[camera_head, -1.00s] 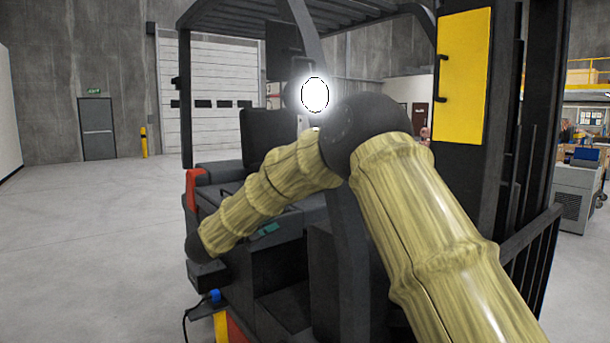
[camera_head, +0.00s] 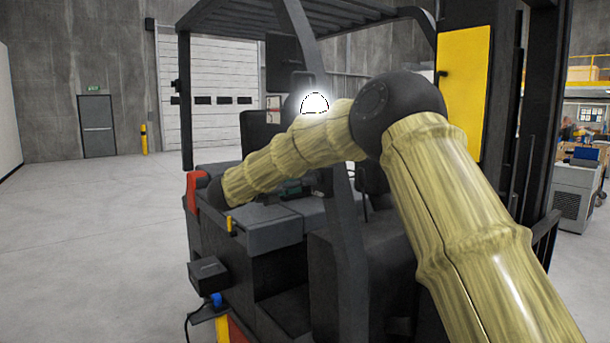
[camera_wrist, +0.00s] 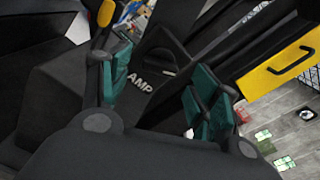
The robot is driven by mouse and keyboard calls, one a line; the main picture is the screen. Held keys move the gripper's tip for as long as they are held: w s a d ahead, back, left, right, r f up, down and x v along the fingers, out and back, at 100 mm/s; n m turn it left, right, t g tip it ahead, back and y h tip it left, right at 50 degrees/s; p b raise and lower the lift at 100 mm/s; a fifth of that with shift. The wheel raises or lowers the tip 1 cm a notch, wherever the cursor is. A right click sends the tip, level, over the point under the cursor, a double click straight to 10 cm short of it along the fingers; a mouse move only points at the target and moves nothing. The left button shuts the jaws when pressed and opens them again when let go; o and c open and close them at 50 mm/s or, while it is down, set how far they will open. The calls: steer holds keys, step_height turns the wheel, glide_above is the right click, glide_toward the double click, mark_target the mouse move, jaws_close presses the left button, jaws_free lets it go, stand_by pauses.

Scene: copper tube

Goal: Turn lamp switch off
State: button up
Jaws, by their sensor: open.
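The lamp (camera_head: 314,103) glows bright white on the forklift, its lower part covered by my arm in the head view. In the wrist view a dark panel carries white letters "AMP" (camera_wrist: 141,82), the first part of the word hidden by a finger. A dark raised piece (camera_wrist: 168,62) sits just beyond the letters; I cannot tell whether it is the lamp switch or how it is set. My gripper (camera_wrist: 160,88) is open, its two teal fingers on either side of the lettered panel, with nothing between them. I cannot tell whether they touch it. In the head view my arm mostly hides the gripper.
The black forklift (camera_head: 265,240) fills the middle, with its roof posts and mast close to my arm. A yellow panel (camera_head: 464,85) is on the right, also in the wrist view (camera_wrist: 285,62). Open concrete floor (camera_head: 90,230) lies to the left.

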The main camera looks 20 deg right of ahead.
steer(key=shift+x, duration=1)
steer(key=c, duration=1)
steer(key=shift+f, duration=0.1)
steer(key=shift+n+b, duration=2.85)
steer(key=shift+n, duration=3.15)
